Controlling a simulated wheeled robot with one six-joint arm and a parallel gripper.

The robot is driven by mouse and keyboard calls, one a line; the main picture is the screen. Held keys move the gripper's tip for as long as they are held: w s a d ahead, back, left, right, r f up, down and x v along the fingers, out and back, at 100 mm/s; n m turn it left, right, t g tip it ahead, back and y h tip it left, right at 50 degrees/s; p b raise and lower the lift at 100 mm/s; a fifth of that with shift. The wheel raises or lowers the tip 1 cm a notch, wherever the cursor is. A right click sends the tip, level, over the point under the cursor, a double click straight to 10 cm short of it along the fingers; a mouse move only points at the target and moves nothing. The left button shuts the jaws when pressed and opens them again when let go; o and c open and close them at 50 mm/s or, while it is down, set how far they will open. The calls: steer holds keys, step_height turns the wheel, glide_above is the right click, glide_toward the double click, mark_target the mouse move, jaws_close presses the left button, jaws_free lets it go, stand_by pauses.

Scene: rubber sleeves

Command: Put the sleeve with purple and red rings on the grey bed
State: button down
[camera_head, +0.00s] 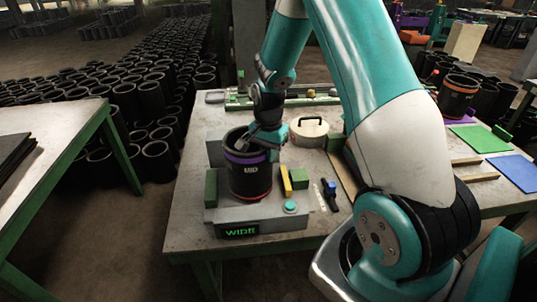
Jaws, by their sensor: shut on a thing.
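The black sleeve (250,178) stands upright with a purple ring near its top and a thin reddish ring low down. A pale mark is printed on its side. My gripper (248,141) is shut on the sleeve's upper rim; its fingertips are partly hidden. The grey bed (278,213) is a low block on the table with a lit green "WIDE" display at its front. The sleeve is over the bed, between its green side pieces. Whether its bottom rests on the bed or hangs just above it I cannot tell.
A yellow piece (285,181), green block (300,178) and teal button (291,207) are right of the sleeve. A round lidded thing with a handle (309,131) stands behind. Another ringed sleeve (457,97) stands far right, near green (481,138) and blue (516,171) mats.

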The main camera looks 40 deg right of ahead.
steer(key=shift+f, duration=0.5)
steer(key=c, duration=1.7)
jaws_free()
steer(key=shift+f, duration=0.2)
steer(key=o, duration=0.5)
steer(key=shift+c, duration=0.2)
